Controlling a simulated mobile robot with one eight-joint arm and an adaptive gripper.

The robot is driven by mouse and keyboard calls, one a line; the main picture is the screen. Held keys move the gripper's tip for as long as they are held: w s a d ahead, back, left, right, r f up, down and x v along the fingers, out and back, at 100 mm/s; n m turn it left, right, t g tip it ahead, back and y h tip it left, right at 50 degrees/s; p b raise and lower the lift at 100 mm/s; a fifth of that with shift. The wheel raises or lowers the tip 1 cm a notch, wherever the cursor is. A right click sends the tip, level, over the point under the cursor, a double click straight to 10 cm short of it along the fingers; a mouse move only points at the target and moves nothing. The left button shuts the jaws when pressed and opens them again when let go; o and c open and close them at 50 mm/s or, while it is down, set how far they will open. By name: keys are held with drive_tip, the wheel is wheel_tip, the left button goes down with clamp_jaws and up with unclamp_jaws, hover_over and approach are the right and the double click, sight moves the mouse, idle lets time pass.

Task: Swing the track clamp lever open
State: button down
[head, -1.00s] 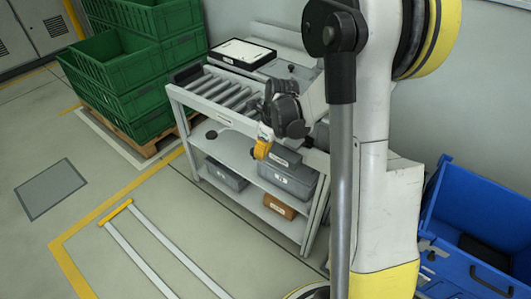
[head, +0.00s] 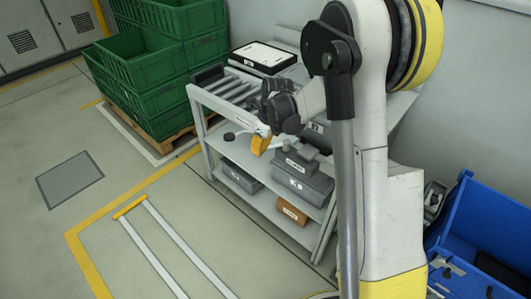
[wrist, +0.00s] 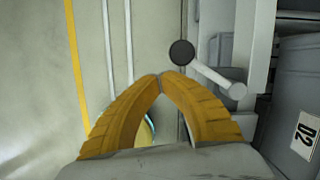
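The track clamp lever shows in the wrist view as a pale rod (wrist: 212,74) with a round black knob (wrist: 181,53). It slants from the knob down right to a pivot beside the bench frame. In the head view the black knob (head: 229,137) sticks out from the bench's front side, and much of the clamp is hard to make out. My gripper (wrist: 160,75) has yellow fingers with their tips together and nothing visible between them. In the head view my gripper (head: 261,143) hangs to the right of the knob, apart from it.
The roller bench (head: 204,96) carries a black-edged tray (head: 262,56) on top and grey bins (head: 300,180) on its shelves. Green crates (head: 150,85) stand on a pallet behind left. A blue container (head: 480,225) is at right. The floor in front of the bench is mostly clear.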

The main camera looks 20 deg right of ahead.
drive_tip(key=shift+w+a, duration=0.1)
drive_tip(key=shift+w, duration=0.6)
